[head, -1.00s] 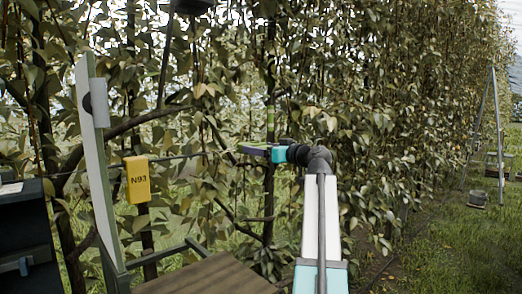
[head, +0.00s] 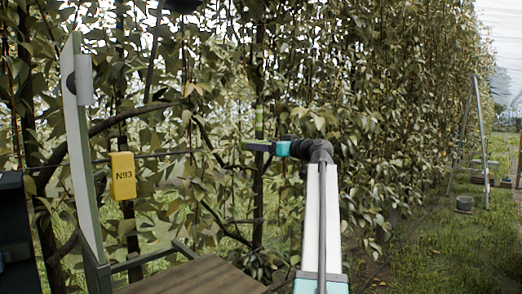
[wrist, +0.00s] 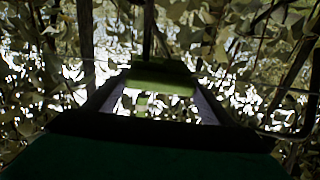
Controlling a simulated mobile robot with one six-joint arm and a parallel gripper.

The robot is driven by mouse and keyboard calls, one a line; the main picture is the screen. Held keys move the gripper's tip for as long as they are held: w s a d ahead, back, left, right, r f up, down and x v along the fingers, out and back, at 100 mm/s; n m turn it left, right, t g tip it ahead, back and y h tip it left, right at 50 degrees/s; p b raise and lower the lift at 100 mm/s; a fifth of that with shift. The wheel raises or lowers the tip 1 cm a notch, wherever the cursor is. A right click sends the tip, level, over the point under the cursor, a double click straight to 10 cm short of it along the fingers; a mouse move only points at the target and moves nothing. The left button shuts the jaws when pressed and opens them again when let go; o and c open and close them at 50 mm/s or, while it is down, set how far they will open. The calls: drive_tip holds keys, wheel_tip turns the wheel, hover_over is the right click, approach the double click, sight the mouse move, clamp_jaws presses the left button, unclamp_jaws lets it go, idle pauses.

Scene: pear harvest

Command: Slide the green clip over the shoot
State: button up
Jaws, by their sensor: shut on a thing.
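My gripper (head: 254,146) is shut on the green clip (wrist: 160,75), which lies across between the two dark fingertips in the wrist view. In the head view the clip is a small green piece at the gripper's tip (head: 258,146). A thin upright stem with a bright green stretch (head: 259,122), apparently the shoot, rises right at the fingertips. In the wrist view a dark stem (wrist: 148,30) stands above the clip, and a pale green piece (wrist: 142,103) shows between the fingers below it. I cannot tell whether the clip is around the shoot or only in front of it.
A yellow tag marked N93 (head: 123,176) hangs at the left near a thin horizontal wire. A pale upright post (head: 80,150) and a wooden board (head: 195,277) are in front. Dense leaves and branches surround the gripper. Open grass (head: 430,250) lies right, with a ladder (head: 472,130).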

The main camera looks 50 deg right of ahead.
drive_tip(key=shift+d+r, duration=0.15)
drive_tip(key=o, duration=1.5)
drive_tip(key=shift+d, duration=0.15)
drive_tip(key=shift+s, duration=0.1)
drive_tip(key=shift+s, duration=0.35)
drive_tip(key=s, duration=0.4)
drive_tip(key=s+b, duration=0.1)
drive_tip(key=s, duration=0.3)
drive_tip(key=s+a+b, duration=0.1)
drive_tip(key=s, duration=0.4)
drive_tip(key=shift+a, duration=0.1)
